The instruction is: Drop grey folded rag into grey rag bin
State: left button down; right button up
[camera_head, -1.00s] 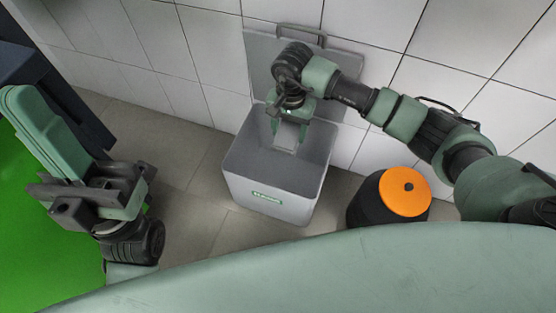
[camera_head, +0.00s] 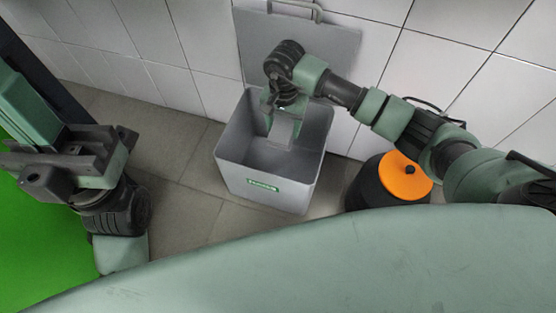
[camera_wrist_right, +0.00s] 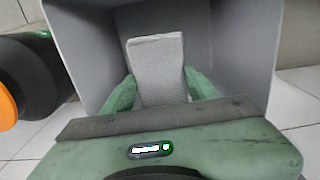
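The grey rag bin (camera_head: 236,166) stands open on the tiled floor against the wall, with its lid (camera_head: 340,45) raised behind it. My right gripper (camera_head: 283,122) points down into the bin's mouth. The grey folded rag (camera_head: 282,132) is between its fingers and hangs inside the bin. In the right wrist view the rag (camera_wrist_right: 157,65) stands between the two green fingers of the right gripper (camera_wrist_right: 160,88), with the bin walls (camera_wrist_right: 240,45) around it. My left gripper (camera_head: 75,160) is at the left, away from the bin, and its fingers are not clear.
A black container with an orange lid (camera_head: 404,177) stands right of the bin, below my right arm. White wall tiles (camera_head: 455,60) close off the back. Bare floor (camera_head: 165,150) lies left of the bin, and a green surface (camera_head: 45,250) is at the far left.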

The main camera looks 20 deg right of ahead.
jog(key=o, duration=0.4)
jog(key=shift+o, duration=0.2)
jog(key=shift+r, duration=0.1)
notch_tip(320, 180, up, 8)
jog(key=p, duration=0.3)
jog(key=shift+f, duration=0.2)
